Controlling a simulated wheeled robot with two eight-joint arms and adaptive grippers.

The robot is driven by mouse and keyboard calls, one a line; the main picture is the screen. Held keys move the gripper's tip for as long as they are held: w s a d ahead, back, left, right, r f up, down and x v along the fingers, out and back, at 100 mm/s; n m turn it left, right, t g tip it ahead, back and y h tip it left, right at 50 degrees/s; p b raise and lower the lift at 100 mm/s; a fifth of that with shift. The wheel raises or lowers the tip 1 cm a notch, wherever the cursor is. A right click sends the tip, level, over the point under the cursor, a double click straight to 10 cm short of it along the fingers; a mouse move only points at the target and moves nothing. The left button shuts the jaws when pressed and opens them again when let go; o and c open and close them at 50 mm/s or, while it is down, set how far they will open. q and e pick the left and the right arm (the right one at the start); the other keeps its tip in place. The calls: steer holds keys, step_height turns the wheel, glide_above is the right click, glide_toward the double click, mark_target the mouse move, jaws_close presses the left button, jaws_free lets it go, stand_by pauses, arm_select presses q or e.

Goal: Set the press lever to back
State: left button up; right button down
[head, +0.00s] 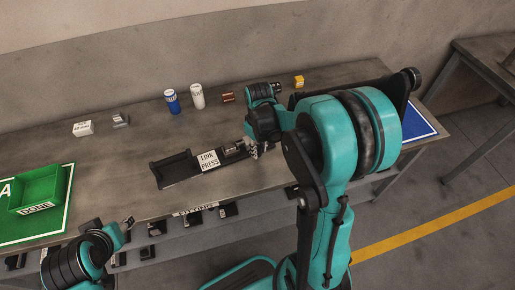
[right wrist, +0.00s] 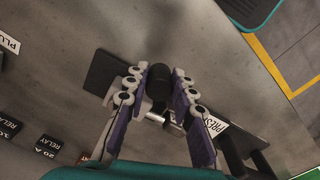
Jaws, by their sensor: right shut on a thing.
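The link press stands near the front middle of the bench, with a long black base (head: 178,172) and a white label (head: 208,160) reading LINK PRESS. My right gripper (head: 252,150) is at the right end of the press. In the right wrist view its two fingers (right wrist: 158,80) are closed on the black knob of the press lever (right wrist: 158,86), with a metal rod below it. In the head view the arm and gripper hide most of the lever, so its setting is not clear. My left gripper (head: 128,224) is by the bench's front edge at lower left, away from the press; its fingers are too small to judge.
A green tray (head: 42,190) labelled DONE stands at left. A blue can (head: 172,101), a white can (head: 197,95), copper-coloured pieces (head: 228,97) and a yellow block (head: 299,81) stand along the back. A blue mat (head: 415,125) lies at right. Bench left of the press is clear.

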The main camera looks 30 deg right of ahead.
steer(key=d+n, duration=0.2)
steer(key=n, duration=0.1)
steer(key=shift+s, duration=0.35)
steer(key=d+n, duration=0.1)
steer(key=n, duration=0.1)
steer(key=shift+s+d+n, duration=0.1)
steer(key=shift+d+n, duration=0.25)
steer(key=shift+n, duration=0.05)
steer(key=shift+d+n, duration=0.8)
steer(key=shift+n, duration=0.4)
steer(key=shift+w+d+n+p, duration=0.2)
steer(key=shift+d+n, duration=0.25)
steer(key=shift+n, duration=0.25)
steer(key=shift+w+d+n+p, duration=0.15)
steer(key=shift+d+n, duration=0.3)
steer(key=shift+n, duration=0.25)
steer(key=c, duration=1.3)
jaws_free()
steer(key=shift+o, duration=0.2)
